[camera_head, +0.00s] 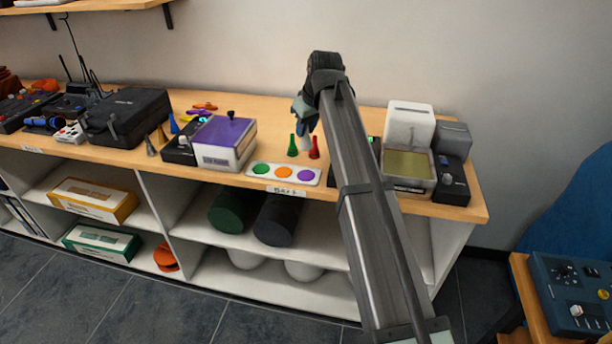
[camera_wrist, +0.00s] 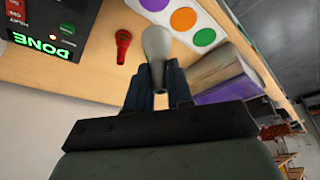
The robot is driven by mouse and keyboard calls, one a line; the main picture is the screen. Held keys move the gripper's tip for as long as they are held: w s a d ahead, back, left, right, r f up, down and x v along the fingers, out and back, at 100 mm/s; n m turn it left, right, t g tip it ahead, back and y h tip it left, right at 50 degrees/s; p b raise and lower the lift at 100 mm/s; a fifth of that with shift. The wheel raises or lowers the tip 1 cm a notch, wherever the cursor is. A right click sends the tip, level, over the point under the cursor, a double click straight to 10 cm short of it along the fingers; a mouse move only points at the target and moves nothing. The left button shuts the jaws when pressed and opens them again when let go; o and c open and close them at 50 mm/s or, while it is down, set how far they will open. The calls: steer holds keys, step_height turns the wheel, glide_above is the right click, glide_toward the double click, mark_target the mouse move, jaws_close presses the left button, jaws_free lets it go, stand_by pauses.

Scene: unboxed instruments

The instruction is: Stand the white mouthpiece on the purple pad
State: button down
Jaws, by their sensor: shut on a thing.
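My gripper (camera_wrist: 155,85) is shut on the white mouthpiece (camera_wrist: 157,45), which points away from the jaws with its wide end outward. In the head view my gripper (camera_head: 304,122) is above the bench, behind the pad card, and the mouthpiece (camera_head: 306,142) shows pale beneath it. The purple pad (camera_head: 306,175) is the right-hand disc on the white card (camera_head: 253,180) and looks bare. In the wrist view the purple pad (camera_wrist: 154,4) is cut by the top edge, apart from the mouthpiece. I cannot tell the mouthpiece's exact height.
A green mouthpiece (camera_head: 292,147) and a red mouthpiece (camera_head: 314,150) stand close by the held one. The orange pad (camera_head: 284,173) and green pad (camera_head: 261,170) look bare. A purple-topped box (camera_head: 225,142) stands left. A lit DONE display (camera_wrist: 45,40) shows in the wrist view.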

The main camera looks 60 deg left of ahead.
steer(key=shift+f+m, duration=0.1)
steer(key=shift+m, duration=0.2)
steer(key=shift+f, duration=4.85)
steer(key=shift+f, duration=0.15)
steer(key=c, duration=1)
jaws_free()
steer(key=v, duration=1.2)
